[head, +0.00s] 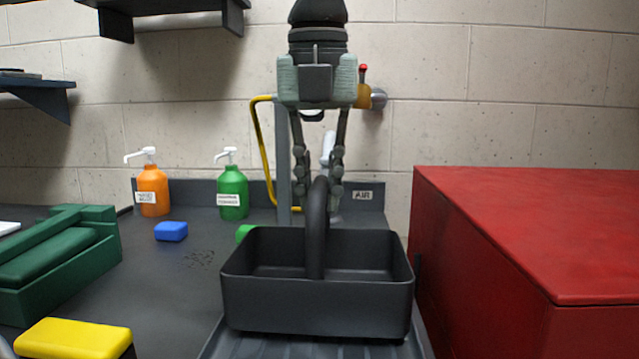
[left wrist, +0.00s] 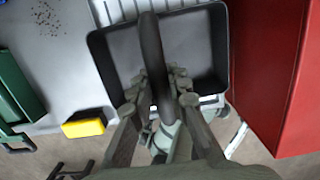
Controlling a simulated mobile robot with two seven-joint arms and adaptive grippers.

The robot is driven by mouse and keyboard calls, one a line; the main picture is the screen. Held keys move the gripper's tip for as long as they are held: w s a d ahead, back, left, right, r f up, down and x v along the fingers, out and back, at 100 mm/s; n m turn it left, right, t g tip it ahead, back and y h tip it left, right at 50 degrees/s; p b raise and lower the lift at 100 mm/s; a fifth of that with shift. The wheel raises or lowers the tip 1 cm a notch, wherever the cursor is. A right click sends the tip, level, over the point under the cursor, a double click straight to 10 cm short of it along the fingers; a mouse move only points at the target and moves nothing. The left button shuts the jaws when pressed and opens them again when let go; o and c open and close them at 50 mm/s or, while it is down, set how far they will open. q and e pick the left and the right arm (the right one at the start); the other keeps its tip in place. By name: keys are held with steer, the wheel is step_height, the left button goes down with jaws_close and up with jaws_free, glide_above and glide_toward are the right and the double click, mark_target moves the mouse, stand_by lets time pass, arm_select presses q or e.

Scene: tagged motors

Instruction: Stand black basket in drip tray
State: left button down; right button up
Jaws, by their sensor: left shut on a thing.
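The black basket (head: 318,305) is an open, upright box with a tall arched handle (head: 316,240). My left gripper (head: 318,192) comes down from above and is shut on that handle. In the left wrist view the handle runs between the fingers (left wrist: 160,88), and the basket (left wrist: 205,50) is empty. The ridged grey drip tray (head: 275,348) shows below the basket in the head view. Its ribs also show at the top of the left wrist view (left wrist: 113,10). I cannot tell whether the basket's bottom touches the tray. My right gripper is not in view.
A large red cabinet (head: 500,240) stands close on the right. On the grey bench are a green case (head: 60,265), a yellow-topped block (head: 75,340), a blue block (head: 171,231), and orange (head: 152,190) and green (head: 232,195) pump bottles. A yellow hose (head: 260,150) hangs behind.

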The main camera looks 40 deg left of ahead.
arm_select(q)
steer(key=shift+f+b, duration=0.4)
steer(key=shift+f, duration=0.15)
stand_by(0.4)
stand_by(0.4)
steer(key=c, duration=1.4)
jaws_free()
steer(key=shift+o, duration=0.2)
step_height(320, 180, up, 12)
steer(key=s, duration=0.1)
steer(key=shift+d, duration=0.4)
steer(key=shift+s, duration=0.15)
